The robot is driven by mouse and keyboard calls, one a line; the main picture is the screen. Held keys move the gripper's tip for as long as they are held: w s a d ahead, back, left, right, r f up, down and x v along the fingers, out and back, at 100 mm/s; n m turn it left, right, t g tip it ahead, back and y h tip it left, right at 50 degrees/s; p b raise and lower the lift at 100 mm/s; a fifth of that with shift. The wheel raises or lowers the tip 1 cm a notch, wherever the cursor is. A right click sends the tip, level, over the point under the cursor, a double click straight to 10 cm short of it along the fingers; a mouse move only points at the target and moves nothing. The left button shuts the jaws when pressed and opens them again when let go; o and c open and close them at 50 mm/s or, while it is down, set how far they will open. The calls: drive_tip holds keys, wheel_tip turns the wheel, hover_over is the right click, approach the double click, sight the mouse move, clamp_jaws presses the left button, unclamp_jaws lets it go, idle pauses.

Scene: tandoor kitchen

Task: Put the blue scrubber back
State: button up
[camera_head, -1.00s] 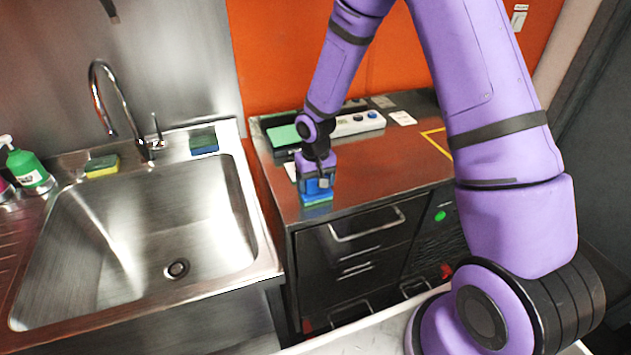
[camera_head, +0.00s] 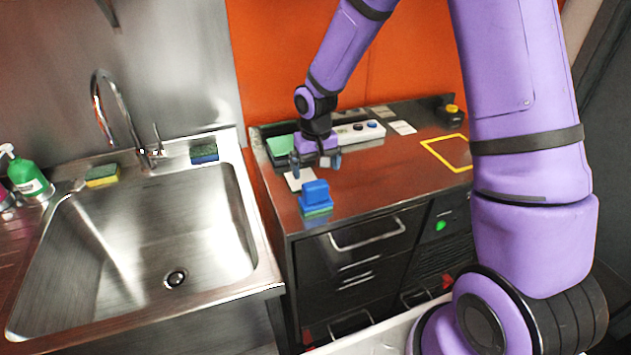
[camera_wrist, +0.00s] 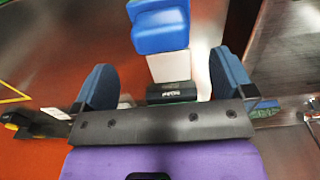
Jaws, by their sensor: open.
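The blue scrubber (camera_head: 314,192) stands on the brown countertop (camera_head: 375,185) near its front left corner. Its blue handle is on top and a green layer shows at its base. In the wrist view the scrubber (camera_wrist: 160,28) is at the top middle, beyond the fingertips. My gripper (camera_head: 316,161) is open and empty, behind the scrubber and apart from it. In the wrist view the two dark blue fingers of my gripper (camera_wrist: 163,80) are spread wide with nothing held between them.
A white card (camera_head: 298,180) lies behind the scrubber. A green-topped tray (camera_head: 281,146) and a white strip with knobs (camera_head: 358,131) stand at the back. A yellow outlined square (camera_head: 447,152) is empty. A blue-green sponge (camera_head: 204,152) and yellow-green sponge (camera_head: 102,175) lie on the sink rim (camera_head: 235,165).

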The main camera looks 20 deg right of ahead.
drive_tip(key=shift+r, duration=1.95)
drive_tip(key=s+d+r+t, duration=0.1)
drive_tip(key=s+d+r, duration=0.1)
drive_tip(key=s+r, duration=0.55)
drive_tip(key=s+d+r+t, duration=0.15)
drive_tip(key=s+r, duration=0.25)
drive_tip(key=r, duration=0.6)
drive_tip(key=s+d+r+t, duration=0.1)
drive_tip(key=s+r, duration=0.2)
drive_tip(key=s, duration=0.6)
drive_tip(key=s+d+r+t, duration=0.1)
drive_tip(key=s+r, duration=0.3)
drive_tip(key=s, duration=0.4)
drive_tip(key=shift+s+d+r+t, duration=0.3)
drive_tip(key=shift+s+d+t, duration=0.1)
drive_tip(key=shift+d, duration=0.3)
